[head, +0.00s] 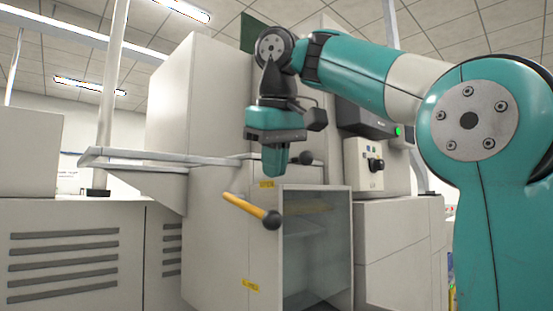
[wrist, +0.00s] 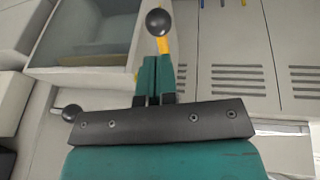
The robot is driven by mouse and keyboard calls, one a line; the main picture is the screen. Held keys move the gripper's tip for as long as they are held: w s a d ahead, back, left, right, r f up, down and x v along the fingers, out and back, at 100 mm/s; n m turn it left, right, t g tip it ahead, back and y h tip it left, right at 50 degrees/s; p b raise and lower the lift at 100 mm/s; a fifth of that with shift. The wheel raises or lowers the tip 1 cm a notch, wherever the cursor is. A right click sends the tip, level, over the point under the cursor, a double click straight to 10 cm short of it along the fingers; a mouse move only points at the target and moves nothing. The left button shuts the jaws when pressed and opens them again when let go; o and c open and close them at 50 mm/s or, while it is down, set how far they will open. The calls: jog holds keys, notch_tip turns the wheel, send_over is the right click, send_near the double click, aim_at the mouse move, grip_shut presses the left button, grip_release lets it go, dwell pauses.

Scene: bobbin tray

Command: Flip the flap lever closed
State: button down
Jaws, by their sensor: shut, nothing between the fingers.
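The flap lever (head: 245,207) is a yellow rod with a black ball knob on its end. It sits on the front of a pale cabinet and slopes down to the right toward the knob. In the wrist view the yellow lever (wrist: 163,46) and its black ball show just beyond my fingertips. My gripper (head: 275,172) is shut and empty, pointing down above the lever, apart from it in the head view. In the wrist view its teal fingers (wrist: 153,62) are together and hide part of the rod. Small yellow labels (head: 267,184) sit above and below the lever; their text is too small to read.
A glass-fronted compartment (head: 318,245) is right of the lever. A second black ball knob (head: 305,158) is behind my gripper and shows at left in the wrist view (wrist: 71,113). A pale ledge (head: 150,160) juts out left. A control box (head: 364,164) stands right.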

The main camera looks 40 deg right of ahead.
aim_at(272, 214)
jog(key=b+x, duration=0.3)
jog(key=x, duration=0.3)
jog(key=shift+f+b, duration=0.1)
jog(key=shift+b, duration=0.3)
